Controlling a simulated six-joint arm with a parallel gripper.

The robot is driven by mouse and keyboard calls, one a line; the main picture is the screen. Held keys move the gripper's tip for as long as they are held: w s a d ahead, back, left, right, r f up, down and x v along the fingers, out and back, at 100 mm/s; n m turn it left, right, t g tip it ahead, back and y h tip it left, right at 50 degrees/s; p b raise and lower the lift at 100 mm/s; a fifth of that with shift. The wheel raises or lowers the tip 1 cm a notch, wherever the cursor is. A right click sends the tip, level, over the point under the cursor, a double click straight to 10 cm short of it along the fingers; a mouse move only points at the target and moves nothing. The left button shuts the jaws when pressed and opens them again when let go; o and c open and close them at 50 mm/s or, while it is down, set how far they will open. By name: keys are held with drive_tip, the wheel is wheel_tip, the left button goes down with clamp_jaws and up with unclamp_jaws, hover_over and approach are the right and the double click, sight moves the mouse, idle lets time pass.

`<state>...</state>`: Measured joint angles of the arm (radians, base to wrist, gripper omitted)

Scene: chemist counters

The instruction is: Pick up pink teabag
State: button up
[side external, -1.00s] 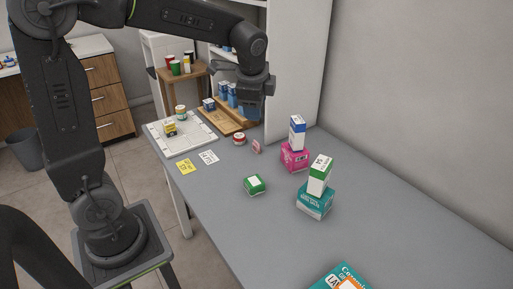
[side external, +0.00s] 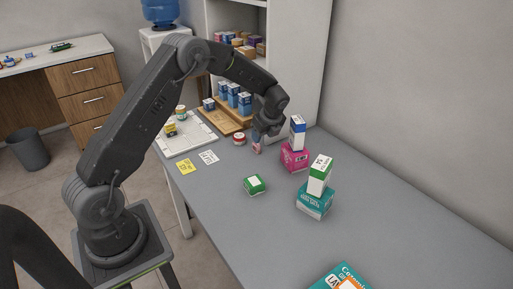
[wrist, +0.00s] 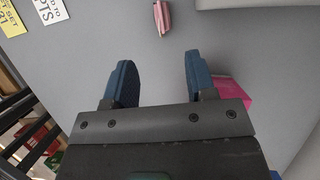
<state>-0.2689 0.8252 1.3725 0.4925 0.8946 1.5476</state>
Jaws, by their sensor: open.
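The pink teabag (side external: 257,149) is a small pink item on the grey counter, in front of the red-lidded jar. In the wrist view the pink teabag (wrist: 161,18) is near the top edge, ahead of the fingertips and roughly in line with the gap between them. My gripper (side external: 262,138) is over the teabag in the side view, pointing down and partly covering it. In the wrist view my gripper (wrist: 159,64) has its two blue fingers spread, with only bare counter between them. I cannot tell its exact height above the counter.
A pink box (side external: 294,158) with a blue-white box on top stands close right of the gripper. A red-lidded jar (side external: 239,139) stands to the left. A green-white box (side external: 254,185) and a teal box (side external: 315,202) are nearer. The front counter is mostly clear.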

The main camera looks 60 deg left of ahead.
sight(259, 146)
drive_tip(key=x, duration=0.8)
drive_tip(key=shift+w+a, duration=0.1)
drive_tip(key=shift+w, duration=0.15)
drive_tip(key=shift+c, duration=0.5)
drive_tip(key=shift+r, duration=0.1)
clamp_jaws()
